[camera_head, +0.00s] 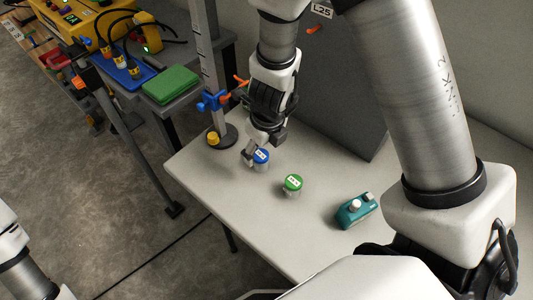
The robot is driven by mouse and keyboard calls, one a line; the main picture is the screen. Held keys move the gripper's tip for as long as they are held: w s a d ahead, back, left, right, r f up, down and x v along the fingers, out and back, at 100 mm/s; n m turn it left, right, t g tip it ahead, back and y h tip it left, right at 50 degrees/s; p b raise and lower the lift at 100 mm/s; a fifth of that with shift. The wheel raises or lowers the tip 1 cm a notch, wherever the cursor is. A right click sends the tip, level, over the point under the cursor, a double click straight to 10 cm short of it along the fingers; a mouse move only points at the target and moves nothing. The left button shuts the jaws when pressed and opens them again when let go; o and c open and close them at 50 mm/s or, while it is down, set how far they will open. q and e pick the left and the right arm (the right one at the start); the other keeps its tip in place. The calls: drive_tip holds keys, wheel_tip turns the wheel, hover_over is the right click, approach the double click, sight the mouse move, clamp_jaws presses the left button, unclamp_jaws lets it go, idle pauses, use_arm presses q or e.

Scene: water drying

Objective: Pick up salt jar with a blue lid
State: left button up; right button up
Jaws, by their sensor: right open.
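The salt jar with a blue lid (261,157) stands upright on the white table (325,205), near its back left part. My right gripper (255,153) is right at this jar, its fingers pointing down around or beside the lid. It is open. Part of the jar is hidden behind the fingers, and I cannot tell whether they touch it. A similar jar with a green lid (293,184) stands a little to the right and nearer. My left gripper is out of view; only a piece of my left arm shows at the lower left.
A teal device with pale knobs (357,210) sits on the table to the right. A vertical stand (221,133) with a round dark base and blue clamp is close left of the gripper. A dark grey panel (335,115) rises behind. The table's front middle is clear.

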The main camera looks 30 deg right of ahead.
sight(262, 155)
drive_tip(key=f+b, duration=0.2)
drive_tip(key=f, duration=0.1)
drive_tip(key=f+b, duration=0.1)
drive_tip(key=f, duration=0.1)
drive_tip(key=shift+w+b, duration=0.25)
drive_tip(key=shift+b, duration=0.1)
drive_tip(key=shift+w+d+f, duration=0.1)
drive_tip(key=shift+f, duration=0.2)
drive_tip(key=shift+r, duration=0.25)
drive_tip(key=c, duration=1.1)
drive_tip(key=shift+c, duration=0.2)
